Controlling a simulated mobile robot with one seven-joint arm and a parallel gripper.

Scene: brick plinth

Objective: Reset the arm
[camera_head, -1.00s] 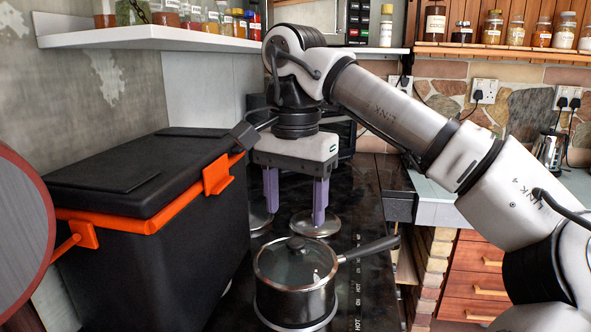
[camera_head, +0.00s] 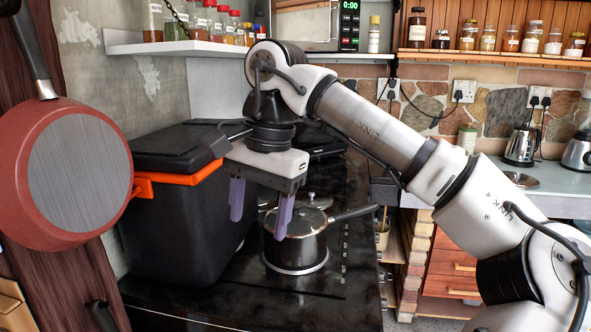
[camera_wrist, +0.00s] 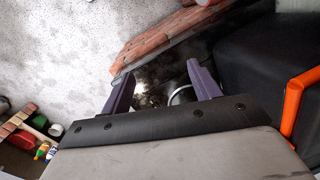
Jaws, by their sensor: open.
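My arm reaches in from the lower right, bends at the top and hangs down to my gripper (camera_head: 260,212). My gripper is open and empty, with its two purple fingers apart and pointing down. It hangs in front of the black cooler box (camera_head: 180,225) and just left of a lidded steel saucepan (camera_head: 297,250) on the black hob. One finger overlaps the saucepan in the head view; I cannot tell whether they touch. In the wrist view my gripper (camera_wrist: 160,78) has nothing between its fingers, with dark hob beyond and the cooler box at the right.
A red pan (camera_head: 65,175) hangs close at the left. A shelf (camera_head: 180,45) with jars stands behind my arm. A counter (camera_head: 540,185) with a kettle (camera_head: 521,146) lies at the right. The hob's front is bare.

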